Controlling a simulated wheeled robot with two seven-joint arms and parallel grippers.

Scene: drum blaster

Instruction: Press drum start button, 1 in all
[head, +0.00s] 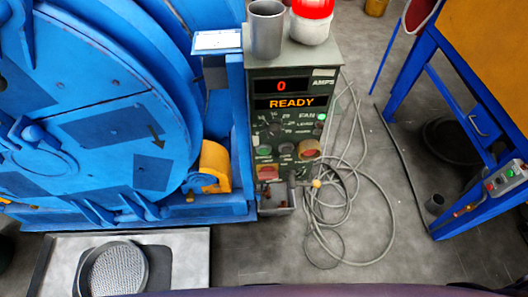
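A dark green control cabinet (293,75) stands in the middle of the head view, right of the big blue drum machine (85,110). Its display (290,94) reads 0 AMPS and READY. The labels are too small to tell which one is drum start. Neither gripper is in view.
A blue frame (460,90) at right carries a small button box (503,180). A tray (185,258) is at lower left.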

